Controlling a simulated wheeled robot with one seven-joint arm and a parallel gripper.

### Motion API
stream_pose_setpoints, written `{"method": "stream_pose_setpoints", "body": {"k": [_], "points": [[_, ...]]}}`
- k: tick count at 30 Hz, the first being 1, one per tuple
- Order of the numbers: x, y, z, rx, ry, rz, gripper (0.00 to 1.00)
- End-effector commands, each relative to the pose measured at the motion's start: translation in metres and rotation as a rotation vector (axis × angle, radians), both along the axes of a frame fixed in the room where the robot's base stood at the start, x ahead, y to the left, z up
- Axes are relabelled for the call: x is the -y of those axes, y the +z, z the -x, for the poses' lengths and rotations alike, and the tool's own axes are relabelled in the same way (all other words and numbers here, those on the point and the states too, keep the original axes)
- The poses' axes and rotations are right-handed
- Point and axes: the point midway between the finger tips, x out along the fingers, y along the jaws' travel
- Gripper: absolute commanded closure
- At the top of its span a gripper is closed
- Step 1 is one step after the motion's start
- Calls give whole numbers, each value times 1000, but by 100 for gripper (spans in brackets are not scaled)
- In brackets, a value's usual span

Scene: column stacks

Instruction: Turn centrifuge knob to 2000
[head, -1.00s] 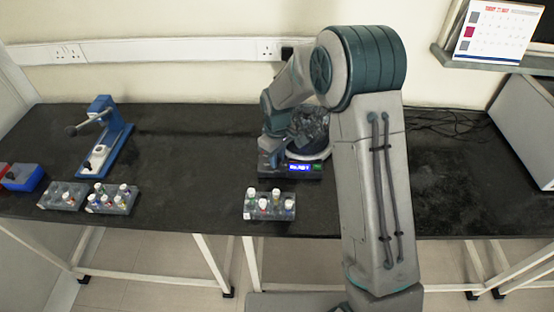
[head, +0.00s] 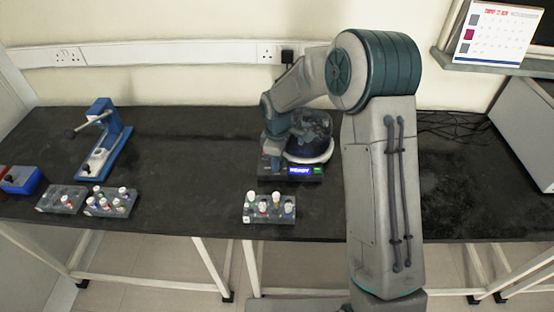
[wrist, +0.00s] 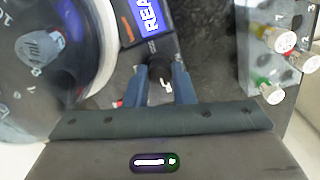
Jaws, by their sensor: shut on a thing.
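The centrifuge (head: 312,158) stands on the black bench, with a round clear lid, a white rim and a lit blue display (head: 300,170). The display seems to read READY; in the wrist view only part of the word shows on the display (wrist: 148,14). The black knob (wrist: 160,70) sits beside the display, with a pale mark on it. My gripper (wrist: 160,92) has its two blue-grey fingers shut on the knob from both sides. In the head view my wrist hides the knob.
A rack of capped tubes (head: 269,211) stands just in front of the centrifuge and shows at the right in the wrist view (wrist: 250,62). Two more tube racks (head: 110,205) and a blue device (head: 104,140) are at the left. Bench space between them is clear.

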Motion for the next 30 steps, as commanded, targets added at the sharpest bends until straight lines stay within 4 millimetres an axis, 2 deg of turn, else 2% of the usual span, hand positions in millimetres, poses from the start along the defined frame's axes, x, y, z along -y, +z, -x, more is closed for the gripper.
{"method": "stream_pose_setpoints", "body": {"k": [6,7,9,20,23,30], "points": [[0,1,-1,2,1,0,100],[0,1,-1,2,1,0,75],[0,1,-1,2,1,0,56],[0,4,-1,2,-1,0,56],[0,16,-1,3,-1,-1,56],[0,69,-2,8,-2,-1,56]]}}
